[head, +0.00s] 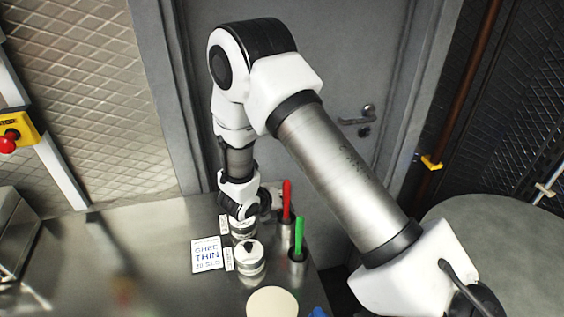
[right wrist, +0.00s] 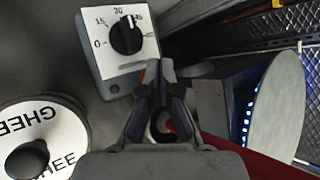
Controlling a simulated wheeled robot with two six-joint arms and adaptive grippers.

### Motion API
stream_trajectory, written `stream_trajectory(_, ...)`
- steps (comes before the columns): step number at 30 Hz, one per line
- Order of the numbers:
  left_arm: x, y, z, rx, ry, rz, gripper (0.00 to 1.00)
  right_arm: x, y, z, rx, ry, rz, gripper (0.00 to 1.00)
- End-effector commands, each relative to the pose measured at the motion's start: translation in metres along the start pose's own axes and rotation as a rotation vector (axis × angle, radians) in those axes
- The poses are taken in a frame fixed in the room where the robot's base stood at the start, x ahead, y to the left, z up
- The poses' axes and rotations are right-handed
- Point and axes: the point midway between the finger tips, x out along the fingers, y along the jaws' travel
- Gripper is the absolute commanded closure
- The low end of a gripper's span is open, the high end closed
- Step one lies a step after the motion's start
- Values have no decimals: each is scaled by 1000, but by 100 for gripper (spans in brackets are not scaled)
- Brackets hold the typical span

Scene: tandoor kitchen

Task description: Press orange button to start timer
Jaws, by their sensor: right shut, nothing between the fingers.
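A timer box (right wrist: 128,62) with a white face, a black dial knob (right wrist: 126,36) and numbers around it stands ahead of my right gripper in the right wrist view. My right gripper (right wrist: 158,70) is shut and empty, its tips overlapping the lower right of the box in the picture; contact cannot be told. A thin reddish-orange sliver shows by the left fingertip; I cannot tell if it is the orange button. In the head view my right arm reaches down to the counter, and its wrist hides the fingertips and the timer. My left gripper is not in view.
A GHEE lid (right wrist: 60,128) with a black knob is left of the gripper. The steel counter (head: 150,250) holds a lidded jar (head: 250,260), a printed card (head: 207,255), and red (head: 286,200) and green (head: 299,238) handles. The counter's left side is largely clear.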

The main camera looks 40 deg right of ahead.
Motion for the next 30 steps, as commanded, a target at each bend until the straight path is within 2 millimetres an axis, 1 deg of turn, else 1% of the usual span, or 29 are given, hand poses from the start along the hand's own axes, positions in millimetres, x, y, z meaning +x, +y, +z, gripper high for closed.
stream_trajectory(22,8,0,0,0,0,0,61,7,5,-5,0,0,0,100)
stream_trajectory(30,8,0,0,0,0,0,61,6,4,-5,0,1,0,100)
